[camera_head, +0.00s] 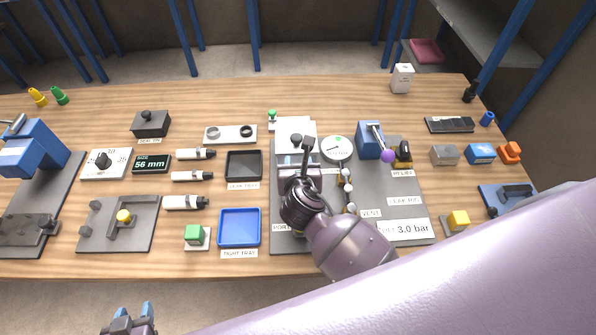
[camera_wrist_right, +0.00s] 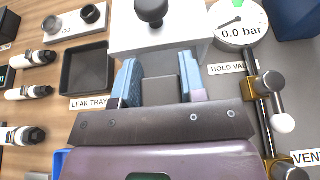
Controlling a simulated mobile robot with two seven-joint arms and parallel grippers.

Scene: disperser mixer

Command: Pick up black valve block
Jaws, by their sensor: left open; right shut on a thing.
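My right gripper (camera_head: 298,172) is over the grey rig plate (camera_head: 400,180), in front of a white box with a black knob (camera_head: 295,128). In the right wrist view its blue fingers (camera_wrist_right: 161,85) are shut on a small dark grey block (camera_wrist_right: 160,91). I cannot tell for sure whether this is the black valve block; the hand hides most of it in the head view. A black block with a round knob (camera_head: 151,124) stands at the back left. My left gripper (camera_head: 134,318) is open and empty at the bottom edge, in front of the table.
A round gauge (camera_head: 337,149) and a blue lever unit (camera_head: 370,140) stand right of the hand. A black leak tray (camera_head: 244,165) and a blue tight tray (camera_head: 239,228) lie to its left. Several white cylinders (camera_head: 190,154) lie further left. My arm covers the front right.

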